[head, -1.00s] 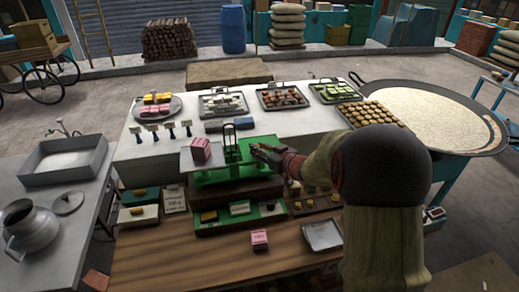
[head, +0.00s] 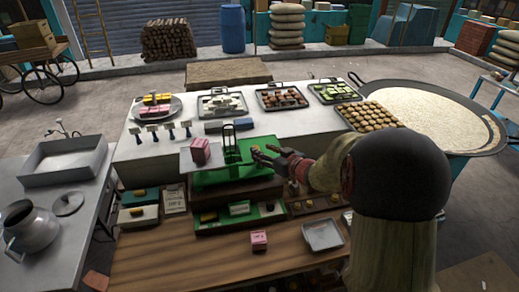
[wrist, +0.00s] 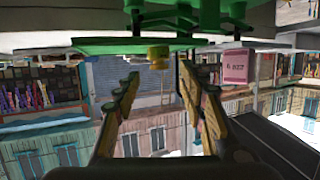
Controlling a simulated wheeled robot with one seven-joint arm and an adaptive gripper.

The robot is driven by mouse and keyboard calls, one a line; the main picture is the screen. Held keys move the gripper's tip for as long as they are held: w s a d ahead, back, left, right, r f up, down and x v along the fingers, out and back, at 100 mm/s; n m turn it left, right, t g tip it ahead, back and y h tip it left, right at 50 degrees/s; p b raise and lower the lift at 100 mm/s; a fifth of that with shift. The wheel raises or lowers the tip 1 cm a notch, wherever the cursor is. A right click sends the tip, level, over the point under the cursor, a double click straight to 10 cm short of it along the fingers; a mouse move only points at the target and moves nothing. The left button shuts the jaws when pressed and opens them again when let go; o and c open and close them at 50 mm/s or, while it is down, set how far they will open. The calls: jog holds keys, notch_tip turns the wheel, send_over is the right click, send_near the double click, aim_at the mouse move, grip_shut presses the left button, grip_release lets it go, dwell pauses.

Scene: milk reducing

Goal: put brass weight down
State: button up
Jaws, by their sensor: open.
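The small yellow brass weight (wrist: 158,53) shows in the wrist view, which looks upside down. It rests against the green scale plate (wrist: 100,45), just beyond my fingertips. My gripper (wrist: 160,72) is open, with its two fingers apart and nothing between them. In the head view my gripper (head: 259,156) is at the right side of the green balance scale (head: 215,178). The weight cannot be made out clearly there. A pink block (head: 200,151) sits on the scale's left, pale pan (head: 186,163); it also shows in the wrist view (wrist: 236,65).
Below the scale are green trays (head: 215,226) with small weights. A pink block (head: 259,241) and an empty metal tray (head: 323,235) are on the wooden table (head: 200,255). Trays of sweets line the white counter (head: 145,152), with a large pan (head: 440,110) at right.

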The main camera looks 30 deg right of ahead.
jog(key=s+a+r+m+g+h+p, duration=0.1)
jog(key=s+r+g+h, duration=0.15)
jog(key=s+r, duration=0.4)
jog(key=s+a+r+m+g+h, duration=0.1)
jog(key=s+a+r+h, duration=0.15)
jog(key=s+r, duration=0.4)
jog(key=s+a+f+g+y, duration=0.1)
jog(key=s+a+f+g, duration=0.1)
jog(key=s+a, duration=0.6)
jog(key=s+a+f+g+y, duration=0.2)
jog(key=s+a, duration=0.6)
jog(key=s, duration=0.4)
jog(key=shift+s+n+g, duration=0.25)
jog(key=shift+n+g, duration=0.15)
jog(key=shift+g, duration=0.35)
notch_tip(320, 180, down, 9)
jog(key=b, duration=0.9)
